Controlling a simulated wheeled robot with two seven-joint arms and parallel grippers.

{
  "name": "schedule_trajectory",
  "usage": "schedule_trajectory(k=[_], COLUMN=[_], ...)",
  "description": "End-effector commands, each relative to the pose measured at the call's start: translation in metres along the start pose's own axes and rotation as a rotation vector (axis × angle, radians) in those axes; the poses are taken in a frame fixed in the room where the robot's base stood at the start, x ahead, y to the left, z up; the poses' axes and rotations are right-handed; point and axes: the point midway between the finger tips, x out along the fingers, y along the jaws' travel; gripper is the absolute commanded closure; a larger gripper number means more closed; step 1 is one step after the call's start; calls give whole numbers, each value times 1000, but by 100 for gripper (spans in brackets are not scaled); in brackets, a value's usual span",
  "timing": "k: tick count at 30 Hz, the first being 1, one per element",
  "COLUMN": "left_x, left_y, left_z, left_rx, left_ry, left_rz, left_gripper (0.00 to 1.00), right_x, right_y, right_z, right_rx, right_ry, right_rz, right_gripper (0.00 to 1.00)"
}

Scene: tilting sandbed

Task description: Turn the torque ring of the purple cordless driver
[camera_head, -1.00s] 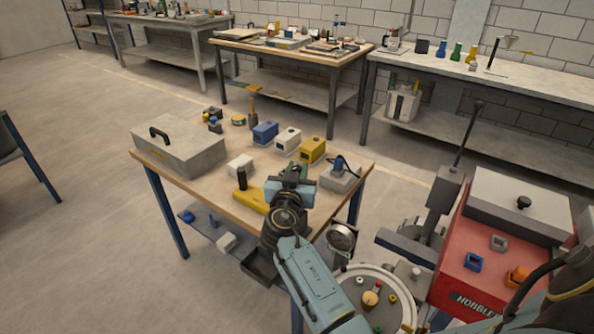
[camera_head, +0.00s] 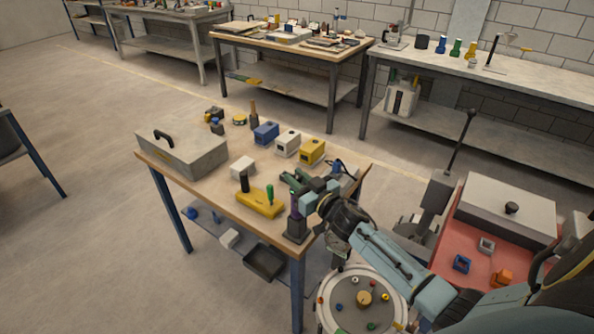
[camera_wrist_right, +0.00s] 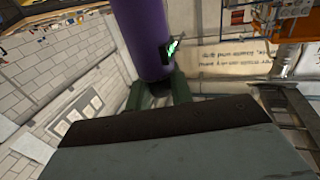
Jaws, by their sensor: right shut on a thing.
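The purple cordless driver (camera_head: 294,206) stands upright near the front corner of the wooden table, on a dark base (camera_head: 298,231). Its purple cylindrical body fills the upper middle of the right wrist view (camera_wrist_right: 143,35), with a small dark panel with a green mark on its side. My right gripper (camera_head: 300,187) reaches in from the right at the driver's upper part and is shut on it. Dark green parts lie around the driver's top there. The torque ring cannot be made out; the gripper and green parts cover that area. My left gripper is not in view.
A yellow block (camera_head: 257,204) with a black and a green post stands just left of the driver. A white block (camera_head: 242,167), a grey toolbox (camera_head: 190,152) and coloured boxes lie farther back. A round tray (camera_head: 340,318) and a red cabinet (camera_head: 445,230) are at right.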

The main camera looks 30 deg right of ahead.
Motion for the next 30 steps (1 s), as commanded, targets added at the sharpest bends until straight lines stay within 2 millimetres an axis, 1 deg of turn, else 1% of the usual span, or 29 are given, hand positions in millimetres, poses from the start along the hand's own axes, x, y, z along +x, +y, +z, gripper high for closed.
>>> schedule_trajectory(k=[1, 3, 8, 18, 24, 30], left_x=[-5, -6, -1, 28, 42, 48], left_y=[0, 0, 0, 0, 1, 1], left_z=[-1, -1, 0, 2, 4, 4], left_rx=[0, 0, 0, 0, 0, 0], left_ry=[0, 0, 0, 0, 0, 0], left_rz=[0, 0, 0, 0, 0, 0], left_gripper=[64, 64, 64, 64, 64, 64], right_x=[0, 1, 1, 1, 1, 1], right_y=[3, 3, 4, 2, 0, -1], right_z=[-3, -2, 0, 3, 3, 2], right_rx=[-9, -10, -10, -5, -1, 1], right_ry=[-3, -2, -1, 1, 1, 0], right_rz=[-47, -113, -263, -533, -635, -690], right_gripper=[100, 100, 100, 100, 100, 100])
